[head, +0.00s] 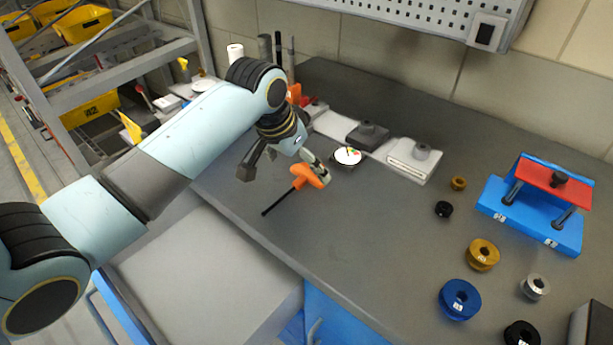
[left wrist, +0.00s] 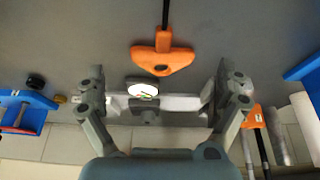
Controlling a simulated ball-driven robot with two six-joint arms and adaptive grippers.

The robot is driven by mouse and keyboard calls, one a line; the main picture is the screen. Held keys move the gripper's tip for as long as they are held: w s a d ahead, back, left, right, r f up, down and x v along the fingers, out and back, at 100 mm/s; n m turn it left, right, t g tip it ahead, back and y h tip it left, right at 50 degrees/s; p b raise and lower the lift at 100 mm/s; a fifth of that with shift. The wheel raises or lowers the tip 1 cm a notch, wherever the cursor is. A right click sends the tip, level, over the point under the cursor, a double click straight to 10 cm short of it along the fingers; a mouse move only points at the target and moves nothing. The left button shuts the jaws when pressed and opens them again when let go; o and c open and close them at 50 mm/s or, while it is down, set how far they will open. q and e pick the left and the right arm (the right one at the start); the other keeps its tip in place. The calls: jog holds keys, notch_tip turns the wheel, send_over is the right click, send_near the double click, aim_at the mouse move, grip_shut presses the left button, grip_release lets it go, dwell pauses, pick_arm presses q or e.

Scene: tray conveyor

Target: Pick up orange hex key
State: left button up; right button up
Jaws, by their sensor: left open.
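The orange hex key (head: 307,176) lies on the dark grey bench, with an orange T-shaped handle and a black shaft pointing to the lower left in the head view. In the left wrist view the orange hex key (left wrist: 162,58) is at the top centre, its shaft running off the upper edge. My left gripper (head: 281,170) is open and empty near the handle; one finger partly overlaps the handle in the head view. In the left wrist view my left gripper (left wrist: 160,78) has its fingers wide apart, with the handle ahead of the gap. My right gripper is not in view.
A round white dial (head: 347,156) and grey-white blocks (head: 411,161) stand behind the key. A blue fixture with a red top (head: 531,216) is at right, near several rings, one of them blue (head: 459,299). Bare bench lies right of the key.

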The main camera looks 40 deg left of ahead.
aim_at(305, 175)
pick_arm(q)
jog(key=x, duration=0.4)
jog(key=shift+a, duration=0.15)
jog(key=shift+w+f, duration=0.15)
jog(key=shift+f, duration=0.25)
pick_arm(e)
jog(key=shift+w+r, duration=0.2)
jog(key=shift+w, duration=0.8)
pick_arm(q)
jog(key=c, duration=1.1)
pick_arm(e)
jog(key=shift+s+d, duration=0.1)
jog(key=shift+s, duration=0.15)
pick_arm(q)
jog(key=shift+r, duration=0.1)
